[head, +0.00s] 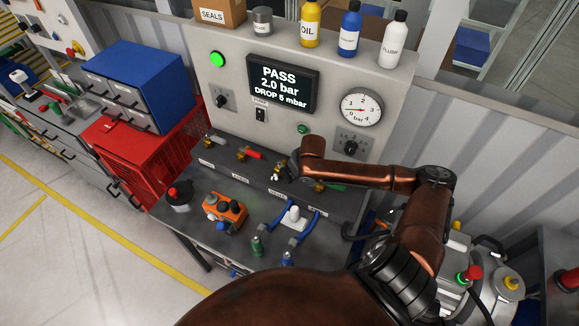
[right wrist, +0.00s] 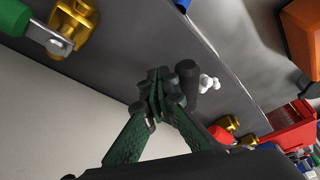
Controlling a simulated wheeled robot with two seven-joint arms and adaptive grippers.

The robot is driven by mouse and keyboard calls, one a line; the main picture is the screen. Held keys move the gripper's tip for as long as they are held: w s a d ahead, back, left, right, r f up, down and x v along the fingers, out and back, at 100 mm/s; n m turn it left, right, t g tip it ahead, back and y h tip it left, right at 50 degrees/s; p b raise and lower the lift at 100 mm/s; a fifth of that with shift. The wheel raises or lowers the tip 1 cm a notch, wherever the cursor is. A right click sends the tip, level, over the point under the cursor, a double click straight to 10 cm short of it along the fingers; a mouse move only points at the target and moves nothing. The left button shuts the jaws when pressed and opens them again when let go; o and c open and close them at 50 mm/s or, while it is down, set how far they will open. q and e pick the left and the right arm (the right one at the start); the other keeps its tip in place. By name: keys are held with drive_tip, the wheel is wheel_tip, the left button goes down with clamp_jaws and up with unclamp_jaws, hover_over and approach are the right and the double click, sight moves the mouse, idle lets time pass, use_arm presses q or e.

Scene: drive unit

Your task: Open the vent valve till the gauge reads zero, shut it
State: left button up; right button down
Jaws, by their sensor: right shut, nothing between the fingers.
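The grey test panel (head: 320,50) carries a round white gauge (head: 362,108) with a red needle; its reading is too small to be sure of. A row of small lever valves runs along the bench ledge below: a pale-handled one (head: 214,139), a red-handled one (head: 248,153) and a green-handled one (head: 336,187). Their labels are too small to read, so I cannot tell which is the vent. My right gripper (head: 285,172) is shut and empty between the red and green handles. In the right wrist view its fingertips (right wrist: 155,85) are together beside a black cylindrical handle (right wrist: 188,74). My left gripper is out of view.
The display (head: 283,83) reads PASS, 2.0 bar, DROP 5 mbar. Bottles (head: 350,30) stand on the panel top. A red crate (head: 130,150) stands left.

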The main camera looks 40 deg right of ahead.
drive_tip(key=shift+s+a+p, duration=0.1)
drive_tip(key=shift+a+p, duration=0.45)
drive_tip(key=shift+a, duration=0.4)
drive_tip(key=shift+a+p, duration=0.25)
drive_tip(key=shift+p, duration=0.1)
drive_tip(key=shift+s+d+p, duration=0.15)
drive_tip(key=shift+d+p, duration=0.55)
drive_tip(key=shift+d, duration=0.05)
drive_tip(key=w+p+v, duration=0.1)
drive_tip(key=p+v, duration=0.6)
drive_tip(key=p, duration=0.2)
drive_tip(key=shift+s+r+p, duration=0.15)
drive_tip(key=shift+r+p, duration=0.15)
drive_tip(key=shift+r, duration=0.25)
